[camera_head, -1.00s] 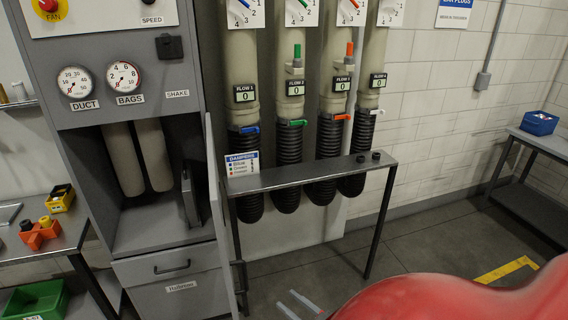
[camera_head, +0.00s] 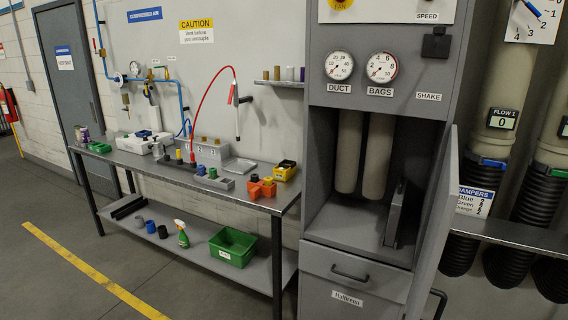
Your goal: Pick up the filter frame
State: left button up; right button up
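No part is clearly marked as the filter frame. A flat light-grey tray-like or frame-like piece (camera_head: 238,165) lies on the workbench, towards its back right. A thin dark-grey panel (camera_head: 394,214) stands on edge inside the open grey cabinet, at the right of its floor, beside two beige cylinders (camera_head: 362,152). I cannot tell which of the two is the filter frame. Neither of my grippers is in view.
The metal workbench (camera_head: 160,170) holds small coloured parts, an orange block (camera_head: 262,189) and a yellow bin (camera_head: 285,171). A green bin (camera_head: 232,246) sits on its lower shelf. The cabinet door (camera_head: 437,225) stands open. Floor left of the bench is clear.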

aim_at(398, 199)
jog(key=l+z, duration=0.25)
jog(key=l, duration=0.4)
jog(key=i+l+z, duration=0.1)
jog(key=l+z, duration=0.15)
jog(key=l, duration=0.35)
jog(key=i+j+z, duration=0.2)
jog(key=j, duration=0.55)
jog(key=j+z, duration=0.25)
jog(key=j, duration=0.5)
jog(key=i+j+z, duration=0.2)
jog(key=j, duration=0.35)
jog(key=j+z, duration=0.15)
jog(key=j, duration=0.45)
jog(key=i+j+z, duration=0.2)
jog(key=j, duration=0.4)
jog(key=i, duration=0.4)
